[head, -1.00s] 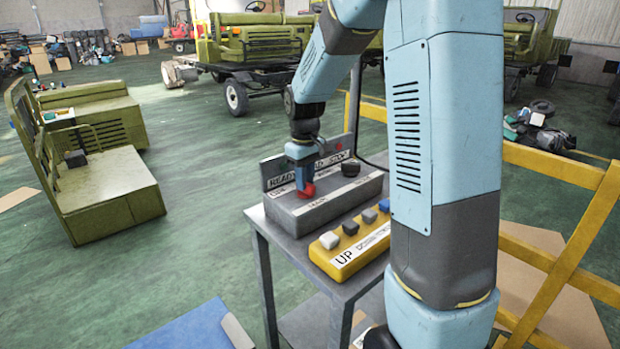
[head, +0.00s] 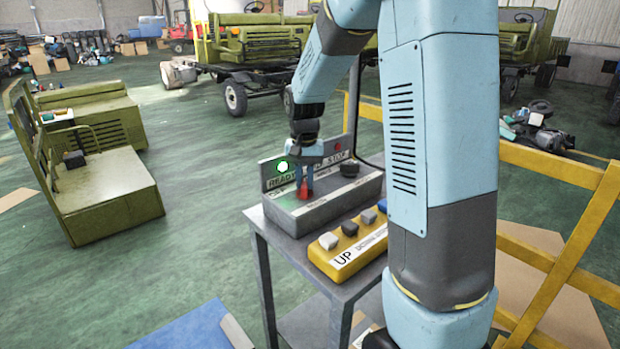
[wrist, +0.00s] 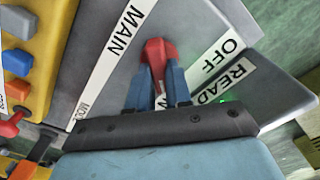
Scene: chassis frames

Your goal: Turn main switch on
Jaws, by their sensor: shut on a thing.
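The main switch is a red handle (head: 303,193) on a grey control box (head: 327,212). It also shows in the wrist view as a red lever (wrist: 156,52) beside the labels MAIN and OFF. My gripper (head: 306,182) is shut on the red handle, one blue finger on each side of it. The fingertips also show in the wrist view (wrist: 159,75). A lamp (head: 283,167) above the READY label glows green. The fingers hide part of the handle and part of the labels.
A yellow pendant (head: 342,262) marked UP, with several buttons, lies in front of the box on the grey table (head: 285,243). A black knob (head: 349,168) and a red lamp (head: 338,147) are at the box's right. A yellow rail (head: 560,170) stands at right.

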